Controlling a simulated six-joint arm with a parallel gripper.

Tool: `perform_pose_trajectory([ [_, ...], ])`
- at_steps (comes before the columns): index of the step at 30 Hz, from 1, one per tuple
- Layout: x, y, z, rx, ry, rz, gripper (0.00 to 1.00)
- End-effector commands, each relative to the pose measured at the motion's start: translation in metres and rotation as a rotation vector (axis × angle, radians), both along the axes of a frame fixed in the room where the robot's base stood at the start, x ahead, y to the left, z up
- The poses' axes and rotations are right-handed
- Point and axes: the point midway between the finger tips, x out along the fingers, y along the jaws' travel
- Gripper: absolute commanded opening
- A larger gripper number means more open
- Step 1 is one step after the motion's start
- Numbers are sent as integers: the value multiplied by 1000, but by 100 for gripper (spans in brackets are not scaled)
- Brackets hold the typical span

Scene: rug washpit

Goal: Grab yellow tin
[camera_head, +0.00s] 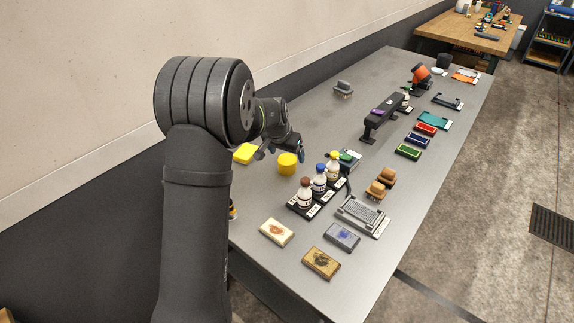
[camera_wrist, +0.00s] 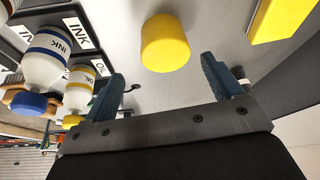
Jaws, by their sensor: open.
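A short round yellow tin (camera_head: 287,164) stands on the grey metal table near my gripper (camera_head: 285,150). In the wrist view the yellow tin (camera_wrist: 167,43) lies beyond and between my two blue fingers, apart from both. In that view my gripper (camera_wrist: 160,80) is open with nothing between its fingertips. A flat yellow block (camera_head: 244,153) lies left of the tin, partly hidden behind my arm; it also shows at the upper right of the wrist view (camera_wrist: 280,17).
Several capped bottles (camera_head: 320,180) stand in a black labelled rack close to the tin's right. Sponge-like blocks (camera_head: 277,232) lie toward the front edge. A black raised bar (camera_head: 382,120) stands farther back. The table's back left is mostly clear, beside the wall.

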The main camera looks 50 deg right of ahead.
Motion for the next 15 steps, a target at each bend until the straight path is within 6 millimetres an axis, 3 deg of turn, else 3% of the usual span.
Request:
perform_pose_trajectory([
  [8,4,-7,-19,-1,0,0,84],
  [15,12,-15,-51,0,1,0,84],
])
